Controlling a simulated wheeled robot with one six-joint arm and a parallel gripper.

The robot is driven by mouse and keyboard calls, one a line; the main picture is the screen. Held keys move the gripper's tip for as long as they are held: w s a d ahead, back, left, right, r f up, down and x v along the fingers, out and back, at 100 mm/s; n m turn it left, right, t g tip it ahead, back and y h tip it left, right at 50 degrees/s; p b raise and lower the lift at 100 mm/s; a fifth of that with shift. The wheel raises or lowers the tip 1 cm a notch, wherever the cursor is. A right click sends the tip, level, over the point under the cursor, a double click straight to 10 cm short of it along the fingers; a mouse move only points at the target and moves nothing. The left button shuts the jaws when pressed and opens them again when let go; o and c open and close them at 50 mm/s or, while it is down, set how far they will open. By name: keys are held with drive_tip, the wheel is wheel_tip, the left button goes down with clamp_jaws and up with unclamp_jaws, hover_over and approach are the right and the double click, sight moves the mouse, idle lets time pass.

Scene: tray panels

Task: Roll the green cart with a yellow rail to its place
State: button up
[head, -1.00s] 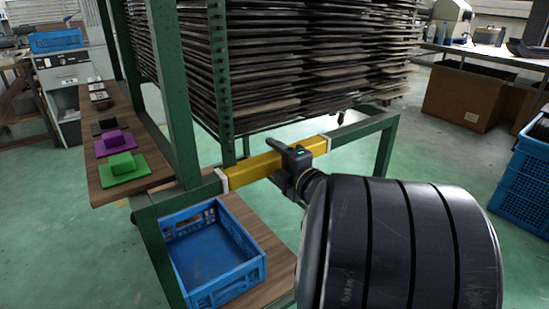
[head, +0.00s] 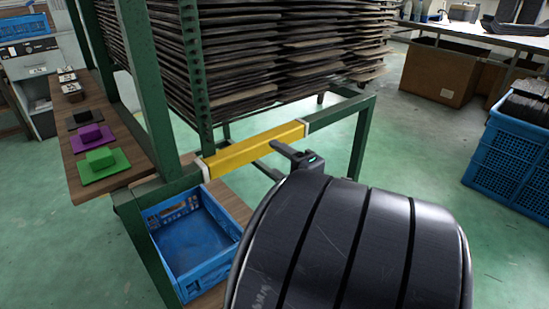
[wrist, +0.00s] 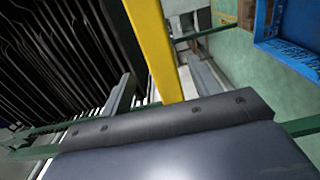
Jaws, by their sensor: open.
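The green cart (head: 362,135) has a metal frame and carries tall stacks of dark panels. Its yellow rail (head: 250,149) runs between pale end collars on the near side. My gripper (head: 290,152) is just in front of the right part of the rail, open and empty. My dark arm hides most of the gripper in the head view. In the wrist view the yellow rail (wrist: 152,45) runs down the picture between the two grey fingers, toward the palm edge. A gap to the rail is hard to judge there. No marked place for the cart is evident.
A blue crate (head: 168,283) sits on the cart's low wooden shelf. A wooden side board (head: 75,178) holds green, purple and dark blocks. A blue crate (head: 512,160) stands at right, a cardboard box (head: 440,75) behind. Green floor is clear between.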

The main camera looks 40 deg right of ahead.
sight(262, 150)
drive_tip(key=shift+s, duration=0.75)
drive_tip(key=shift+w, duration=0.15)
drive_tip(key=shift+w+a+b, duration=0.2)
drive_tip(key=shift+w+b, duration=1.1)
drive_tip(key=shift+w, duration=4.05)
drive_tip(key=shift+s, duration=0.15)
